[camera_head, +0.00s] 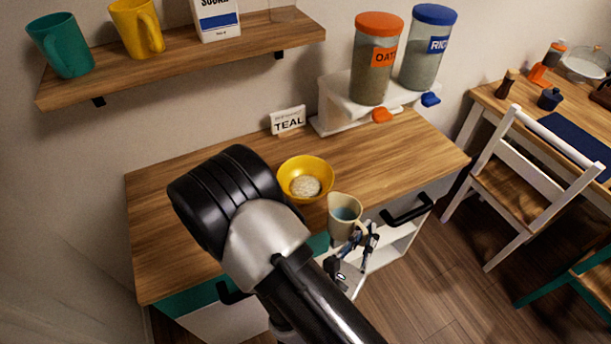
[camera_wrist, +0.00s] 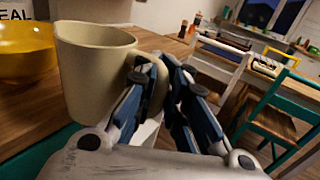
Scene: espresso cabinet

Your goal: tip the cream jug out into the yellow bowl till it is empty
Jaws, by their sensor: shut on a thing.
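The cream jug (camera_head: 343,214) is near the front edge of the cabinet top, just right of and in front of the yellow bowl. My gripper (camera_head: 368,240) is shut on the jug's handle side; in the wrist view the fingers (camera_wrist: 165,95) close around the handle. The jug (camera_wrist: 92,75) looks upright or nearly so in the wrist view. The yellow bowl (camera_head: 321,172) stands on the wooden top with pale, grain-like contents in it. It also shows at the left of the wrist view (camera_wrist: 25,62).
A white TEAL sign (camera_head: 288,119) stands behind the bowl. Two dispensers, OATS (camera_head: 373,70) and one with a blue lid (camera_head: 425,55), stand on a white stand at the back right. The wooden top (camera_head: 180,215) is clear at left. A shelf (camera_head: 190,62) with mugs hangs above.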

